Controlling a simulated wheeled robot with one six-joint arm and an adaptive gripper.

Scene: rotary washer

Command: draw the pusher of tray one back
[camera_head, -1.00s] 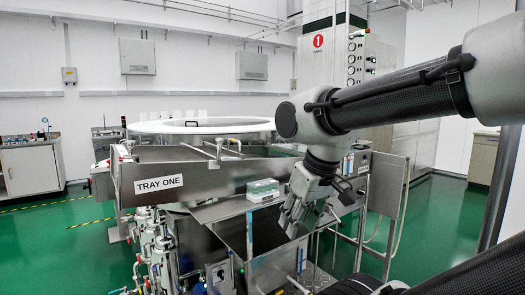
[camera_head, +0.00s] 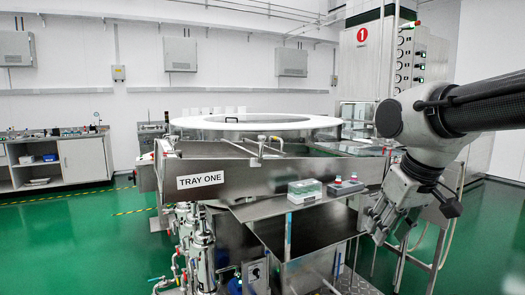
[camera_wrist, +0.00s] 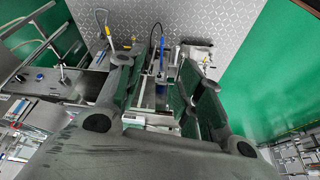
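The tray marked TRAY ONE (camera_head: 165,185) is a steel trough on the front of the round washer, seen in the head view. A thin metal bar with a bent handle (camera_head: 262,148) lies across its top and may be the pusher; I cannot be sure. My gripper (camera_head: 380,228) hangs at the right of the washer, pointing down, well apart from that bar. In the wrist view my gripper (camera_wrist: 161,85) has its two dark fingers spread, with nothing held between them. The wrist view does not clearly show the bar.
Steel rails (camera_head: 445,240) stand below and right of my gripper. Pipes and cylinders (camera_head: 200,245) are under the tray. Green floor (camera_head: 70,230) is free at left.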

